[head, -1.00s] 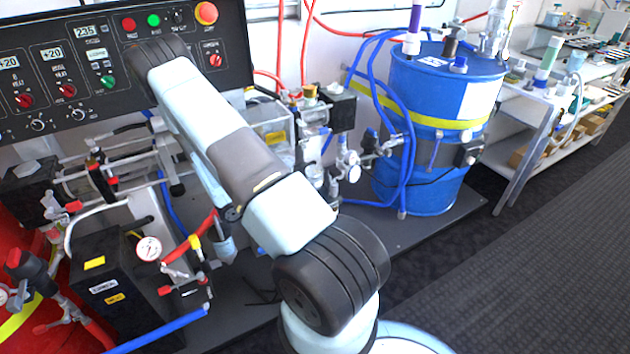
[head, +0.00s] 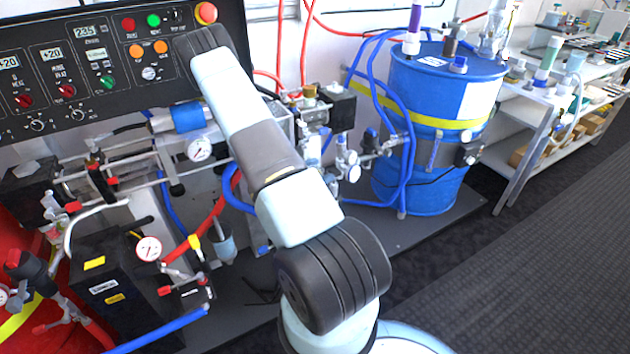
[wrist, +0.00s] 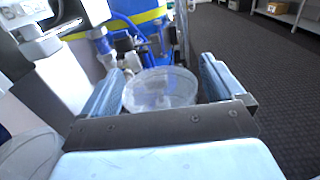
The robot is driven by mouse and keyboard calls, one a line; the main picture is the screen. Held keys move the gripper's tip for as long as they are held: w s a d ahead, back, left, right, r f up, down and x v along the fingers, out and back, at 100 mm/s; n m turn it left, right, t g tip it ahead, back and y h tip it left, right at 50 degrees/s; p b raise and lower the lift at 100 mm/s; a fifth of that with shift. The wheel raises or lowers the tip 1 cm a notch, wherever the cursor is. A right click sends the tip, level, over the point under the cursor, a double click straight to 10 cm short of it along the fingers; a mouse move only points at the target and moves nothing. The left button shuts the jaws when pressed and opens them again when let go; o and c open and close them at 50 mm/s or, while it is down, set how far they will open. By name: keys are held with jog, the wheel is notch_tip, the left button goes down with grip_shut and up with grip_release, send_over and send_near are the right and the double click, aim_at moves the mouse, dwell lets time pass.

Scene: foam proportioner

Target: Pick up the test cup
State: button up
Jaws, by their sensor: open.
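A clear, round, open-topped cup (wrist: 160,88), which looks like the test cup, shows between the fingers in the wrist view. My gripper (wrist: 163,70) is open, with one blue-padded finger on each side of the cup. The cup's rim faces the camera, and its lower part is hidden behind the gripper's body. I cannot tell whether the fingers touch it or how deep it lies between them. In the head view my gripper is hidden behind my arm.
A blue drum (head: 440,160) with a yellow band and looped hoses stands to the right. A control panel (head: 110,60) with knobs is at the upper left. Gauges, valves and pipes crowd the left and middle. The dark floor (head: 520,270) on the right is clear.

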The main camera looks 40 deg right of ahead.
jog(key=shift+d, duration=0.15)
jog(key=c, duration=1.1)
jog(key=shift+o, duration=0.2)
jog(key=shift+r, duration=0.1)
